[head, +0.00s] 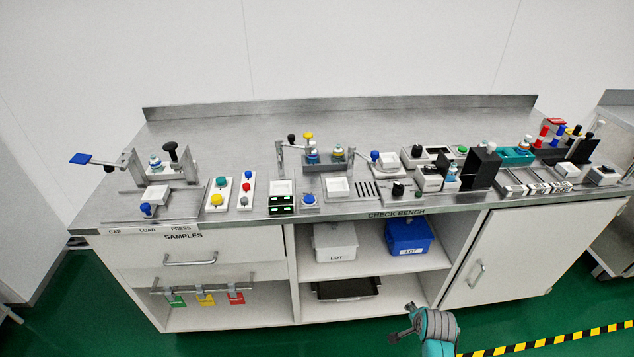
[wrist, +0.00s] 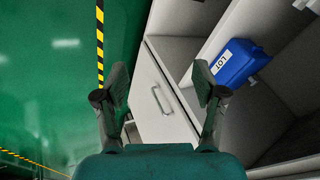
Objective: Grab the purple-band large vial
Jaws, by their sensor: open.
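I cannot make out a purple band on any vial; the items on the bench are too small to tell. Small vial-like items with pale caps stand on the steel bench (head: 250,135): one at the left press (head: 155,162), one in the middle fixture (head: 338,152), one by the black upright block (head: 452,172). My gripper (head: 401,323) is low in front of the bench's open shelves, below the worktop and well away from these items. In the wrist view my gripper (wrist: 160,82) has its fingers spread with nothing between them.
A white bin (head: 335,243) and a blue LOT bin (head: 408,237) sit on the open shelf; the blue bin also shows in the wrist view (wrist: 238,62). A cabinet door (head: 530,250) is closed. Dark racks with red and blue items (head: 543,135) stand at right.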

